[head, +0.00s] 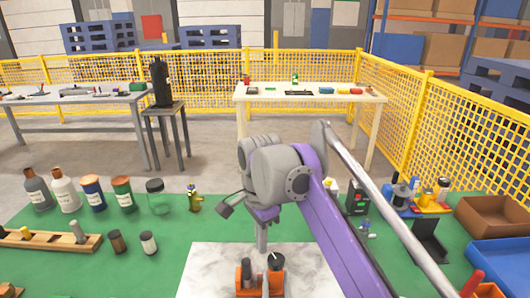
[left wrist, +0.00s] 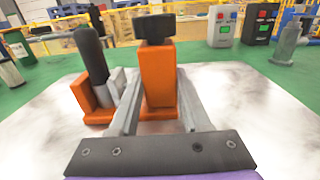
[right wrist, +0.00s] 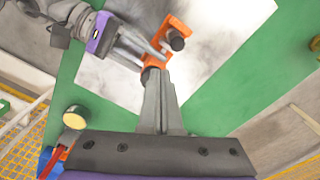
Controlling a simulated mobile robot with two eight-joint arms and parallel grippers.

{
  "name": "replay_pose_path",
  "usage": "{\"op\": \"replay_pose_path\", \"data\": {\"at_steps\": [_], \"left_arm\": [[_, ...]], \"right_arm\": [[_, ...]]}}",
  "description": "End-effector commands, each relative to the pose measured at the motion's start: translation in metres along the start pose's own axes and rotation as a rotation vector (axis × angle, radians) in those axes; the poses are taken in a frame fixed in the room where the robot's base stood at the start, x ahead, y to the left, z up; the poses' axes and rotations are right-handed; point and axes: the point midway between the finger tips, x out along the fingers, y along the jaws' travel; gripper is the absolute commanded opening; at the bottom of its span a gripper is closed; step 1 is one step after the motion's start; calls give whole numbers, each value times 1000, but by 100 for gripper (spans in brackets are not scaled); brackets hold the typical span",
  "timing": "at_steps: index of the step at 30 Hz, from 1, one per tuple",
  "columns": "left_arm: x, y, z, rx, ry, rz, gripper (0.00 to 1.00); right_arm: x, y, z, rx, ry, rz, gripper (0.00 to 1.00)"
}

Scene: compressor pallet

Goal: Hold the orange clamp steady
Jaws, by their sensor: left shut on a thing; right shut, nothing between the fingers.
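The orange clamp (head: 245,279) stands on a pale marbled slab (head: 205,270) at the bottom of the head view. It has an orange block with a dark knob (left wrist: 155,28) and a second orange part with a black upright handle (left wrist: 88,52). My left gripper (left wrist: 160,108) is shut on the orange block, one finger on each side. The right wrist view also shows the left gripper (right wrist: 140,45) at the clamp (right wrist: 177,27). My right gripper (right wrist: 158,78) is shut and empty, pointing down, its tips close to the clamp's near end. I cannot tell whether they touch it.
The slab lies on a green mat (head: 130,270). Several bottles (head: 92,192) and a wooden rack (head: 50,240) stand at the left. A brown bin (head: 495,218), a blue bin (head: 500,262) and small devices (head: 357,197) are at the right. Bare slab surrounds the clamp.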

Motion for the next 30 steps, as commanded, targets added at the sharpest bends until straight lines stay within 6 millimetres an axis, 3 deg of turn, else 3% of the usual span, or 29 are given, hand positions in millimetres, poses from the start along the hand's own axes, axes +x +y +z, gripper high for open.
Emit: {"op": "replay_pose_path", "data": {"at_steps": [4, 14, 15, 20, 30], "left_arm": [[0, 0, 0, 1, 0, -1, 0], [0, -1, 0, 1, 0, -2, 0], [0, -1, 0, 1, 0, -2, 51], [0, -1, 0, 1, 0, -2, 80], [-2, -1, 0, 0, 0, -2, 82]], "right_arm": [[-10, 0, 0, 0, 0, 0, 0], [-11, 0, 0, 0, 0, 0, 0], [-11, 0, 0, 0, 0, 0, 0], [-11, 0, 0, 0, -1, 0, 0], [-11, 0, 0, 0, -1, 0, 0]]}}
